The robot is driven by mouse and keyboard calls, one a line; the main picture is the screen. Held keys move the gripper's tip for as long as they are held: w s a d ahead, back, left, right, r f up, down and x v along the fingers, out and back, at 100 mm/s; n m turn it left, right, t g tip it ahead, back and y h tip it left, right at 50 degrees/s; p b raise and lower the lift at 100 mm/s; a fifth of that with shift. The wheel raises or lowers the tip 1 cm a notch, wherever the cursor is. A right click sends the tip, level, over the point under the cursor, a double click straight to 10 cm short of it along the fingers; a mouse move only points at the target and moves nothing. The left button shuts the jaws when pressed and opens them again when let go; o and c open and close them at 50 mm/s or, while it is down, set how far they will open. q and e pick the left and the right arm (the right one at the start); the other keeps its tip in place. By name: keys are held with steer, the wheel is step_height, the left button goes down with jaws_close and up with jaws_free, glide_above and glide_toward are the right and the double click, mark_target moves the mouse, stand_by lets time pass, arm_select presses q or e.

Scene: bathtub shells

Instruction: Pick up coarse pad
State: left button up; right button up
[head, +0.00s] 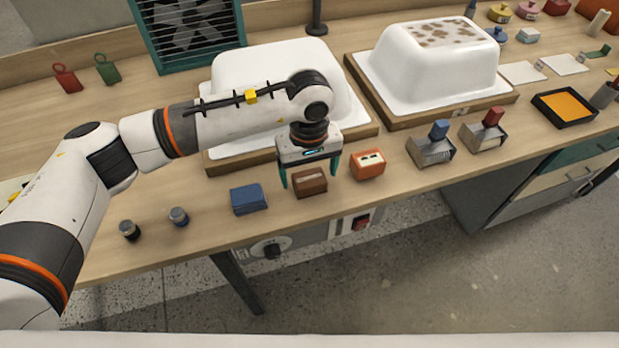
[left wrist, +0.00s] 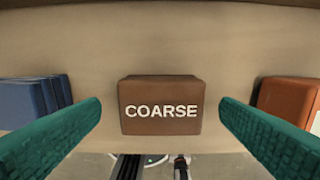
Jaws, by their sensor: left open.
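The coarse pad (head: 310,184) is a brown block lying on the wooden bench near its front edge. In the left wrist view the coarse pad (left wrist: 161,105) shows the white word COARSE and sits centred between the fingers. My left gripper (head: 310,180) points down over the pad with its teal fingers spread to either side. The left wrist view shows both fingers (left wrist: 160,118) apart with a gap to the pad on each side. Nothing is held. My right gripper is not in view.
A stack of blue sheets (head: 248,198) lies left of the pad, and an orange block (head: 368,165) lies right of it. White tub shells on wooden boards (head: 430,65) stand behind. The bench's front edge is close.

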mark_target(310, 178)
arm_select(q)
steer(key=shift+f, duration=1.3)
steer(key=c, duration=1.1)
steer(key=shift+o, duration=0.2)
steer(key=shift+r, duration=0.15)
step_height(310, 178, up, 10)
steer(key=shift+f+b, duration=0.1)
steer(key=shift+b, duration=0.5)
